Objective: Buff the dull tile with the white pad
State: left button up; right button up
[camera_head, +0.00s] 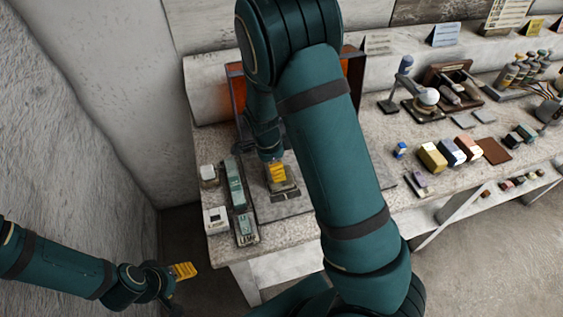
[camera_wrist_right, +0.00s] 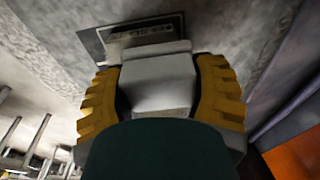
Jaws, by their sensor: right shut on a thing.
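My right gripper (camera_head: 278,172) reaches down over the grey stone bench. In the right wrist view its yellow fingers (camera_wrist_right: 160,95) are shut on a pale grey-white block, which I take as the white pad (camera_wrist_right: 158,80). Beyond the pad lies a dark flat plate with a pale marked strip (camera_wrist_right: 90,38); it may be the dull tile, but I cannot tell. Whether the pad touches it is also unclear. In the head view a grey slab (camera_head: 294,207) lies under this gripper. My left gripper (camera_head: 183,271) hangs off the bench at lower left; its opening does not show clearly.
Left of the slab stand a white box (camera_head: 216,220) and green-grey pieces (camera_head: 236,184). Right of my arm are coloured blocks (camera_head: 432,158), a brown mat (camera_head: 493,151), a lamp-like stand (camera_head: 402,79) and bottles (camera_head: 509,75). An orange-faced panel (camera_head: 237,88) stands behind my right arm.

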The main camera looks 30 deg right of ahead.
jog(key=shift+a, duration=0.2)
jog(key=shift+f+b, duration=0.35)
jog(key=shift+f, duration=0.3)
dwell(0.4)
jog(key=shift+w+r, duration=0.1)
jog(key=shift+w, duration=0.1)
